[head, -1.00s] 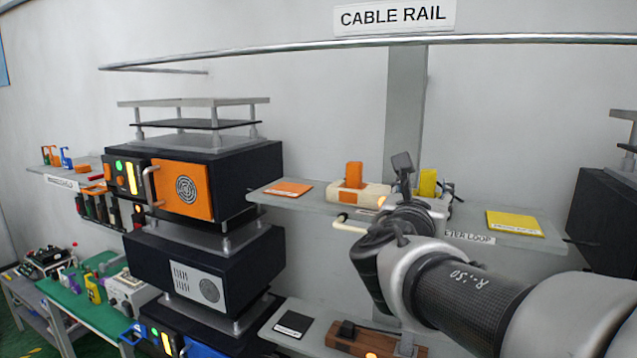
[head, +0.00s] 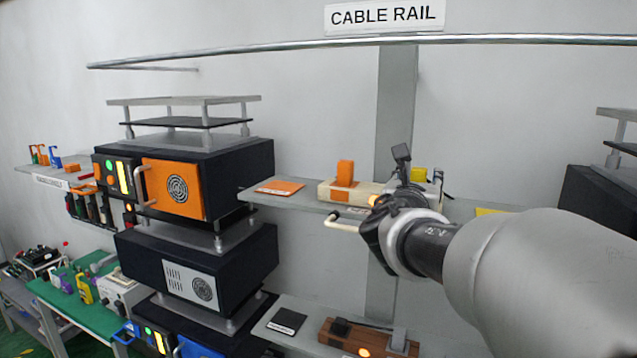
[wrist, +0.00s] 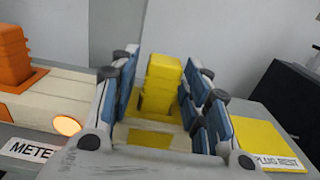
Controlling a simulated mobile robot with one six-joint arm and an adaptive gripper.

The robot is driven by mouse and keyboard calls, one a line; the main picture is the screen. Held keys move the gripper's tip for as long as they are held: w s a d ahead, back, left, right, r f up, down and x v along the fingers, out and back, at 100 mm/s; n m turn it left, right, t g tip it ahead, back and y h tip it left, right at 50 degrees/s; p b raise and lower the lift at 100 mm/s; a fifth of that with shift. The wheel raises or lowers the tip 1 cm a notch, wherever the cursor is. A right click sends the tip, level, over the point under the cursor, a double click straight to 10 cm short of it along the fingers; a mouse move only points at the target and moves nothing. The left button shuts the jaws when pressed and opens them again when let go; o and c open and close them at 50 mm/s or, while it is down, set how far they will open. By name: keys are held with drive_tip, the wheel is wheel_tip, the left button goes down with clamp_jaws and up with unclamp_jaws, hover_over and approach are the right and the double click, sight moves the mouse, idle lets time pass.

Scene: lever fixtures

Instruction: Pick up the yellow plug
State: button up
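In the wrist view the plug (wrist: 160,82) stands between my gripper's two blue-padded fingers. My gripper (wrist: 163,108) is open, with a gap showing on each side of the plug. Whether a pad touches it lower down cannot be told. My gripper also shows in the head view (head: 408,185), reaching in over the shelf. The plug's base is partly hidden by the gripper body.
An orange plug (head: 344,172) stands in a cream block left of my gripper. A yellow pad labelled "PLUG REST" (wrist: 258,139) lies to the right. An orange pad (head: 280,187) is further left on the shelf (head: 262,198). The cable rail (head: 280,46) runs above.

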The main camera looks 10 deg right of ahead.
clamp_jaws()
idle(0.3)
